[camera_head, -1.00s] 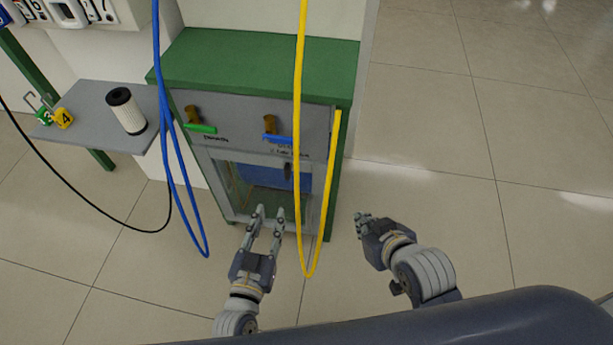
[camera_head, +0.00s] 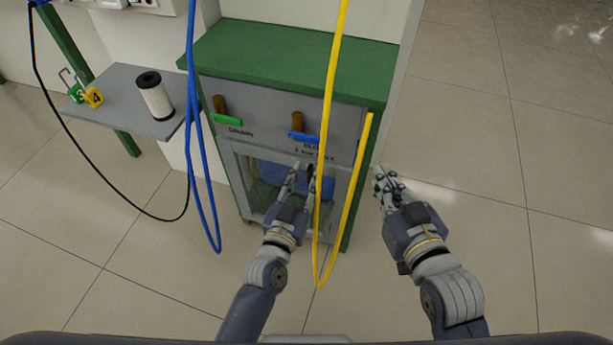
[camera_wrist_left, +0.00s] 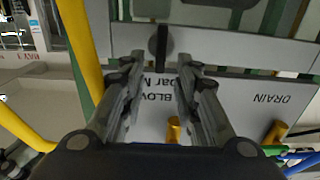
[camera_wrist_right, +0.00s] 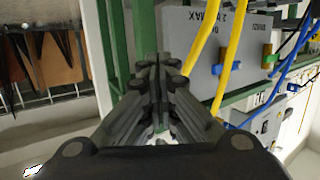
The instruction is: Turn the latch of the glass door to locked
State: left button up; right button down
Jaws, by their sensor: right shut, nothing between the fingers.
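The glass door (camera_head: 234,183) is set in the front of the green-and-grey cabinet and looks shut. Its latch is a small dark handle, mostly hidden by my left gripper in the head view. In the left wrist view the black latch (camera_wrist_left: 161,48) stands lengthwise across the pale door frame, between and just beyond the fingertips. My left gripper (camera_head: 302,170) is open in front of it, one finger to each side. I cannot tell whether they touch it. My right gripper (camera_head: 383,177) is shut and empty, right of the cabinet.
A yellow hose (camera_head: 328,125) hangs close by my left gripper's right side. Blue hoses (camera_head: 199,150) hang at the left. Drain valve handle (camera_head: 227,120) and blue valve handle (camera_head: 303,137) sit above the door. A grey side shelf (camera_head: 120,110) holds a white filter (camera_head: 156,98). Floor at right is clear.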

pick_arm(q)
jog(key=shift+w+d, duration=0.2)
jog(key=shift+w, duration=0.35)
pick_arm(e)
jog(key=shift+w+a+r+t, duration=0.1)
jog(key=shift+r+t, duration=0.1)
jog(key=shift+r, duration=0.15)
jog(key=shift+w+a+r+t, duration=0.1)
jog(key=shift+r+t, duration=0.1)
jog(key=shift+r, duration=0.15)
pick_arm(q)
jog(key=shift+c, duration=0.3)
grip_shut()
pick_arm(e)
jog(key=shift+d, duration=0.1)
